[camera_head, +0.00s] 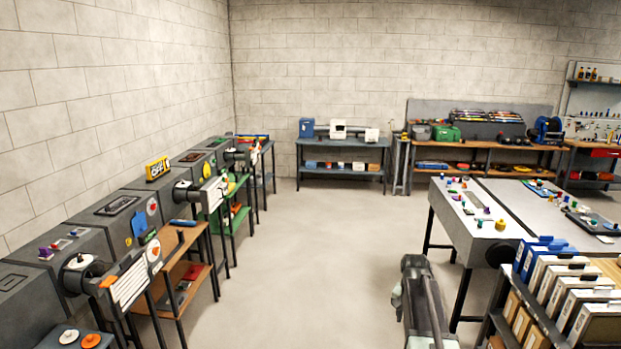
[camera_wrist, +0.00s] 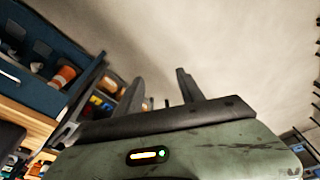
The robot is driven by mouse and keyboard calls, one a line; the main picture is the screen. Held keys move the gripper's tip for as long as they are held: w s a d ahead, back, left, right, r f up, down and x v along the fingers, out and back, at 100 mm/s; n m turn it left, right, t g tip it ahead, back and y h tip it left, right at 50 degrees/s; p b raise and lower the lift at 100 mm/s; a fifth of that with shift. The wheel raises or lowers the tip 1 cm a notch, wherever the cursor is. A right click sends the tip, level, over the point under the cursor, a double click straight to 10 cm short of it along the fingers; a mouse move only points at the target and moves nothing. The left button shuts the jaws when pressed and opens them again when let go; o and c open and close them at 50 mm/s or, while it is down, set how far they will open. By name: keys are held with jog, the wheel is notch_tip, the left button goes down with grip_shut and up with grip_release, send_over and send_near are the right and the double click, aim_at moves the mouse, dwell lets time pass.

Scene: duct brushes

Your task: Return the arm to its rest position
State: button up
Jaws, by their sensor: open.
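My gripper (camera_wrist: 160,82) shows in the wrist view with its two dark fingers apart and nothing held between them. Its grey-green body with a small lit display fills the bottom of that view. In the head view my arm (camera_head: 422,305) stands at the lower middle, over the open floor and left of the light-topped workbench. The fingertips cannot be made out in the head view.
Grey duct units (camera_head: 113,215) line the left wall, with small stands in front. A light-topped workbench (camera_head: 465,232) with small coloured parts and a shelf of binders (camera_head: 565,290) stand to the right. The floor (camera_head: 310,270) between is clear. A blue table (camera_head: 345,150) stands at the back wall.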

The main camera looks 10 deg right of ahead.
jog(key=s+a+f+n+b, duration=0.1)
jog(key=s+a+n, duration=0.1)
jog(key=a, duration=0.6)
jog(key=s+a+f+n+b, duration=0.1)
jog(key=a+f, duration=0.1)
jog(key=a, duration=0.6)
jog(key=s+a+n+g+y, duration=0.1)
jog(key=s+a+n, duration=0.4)
jog(key=s+a, duration=0.5)
jog(key=shift+s+f+n+g+y, duration=0.3)
jog(key=shift+s+f, duration=0.05)
jog(key=shift+s, duration=0.25)
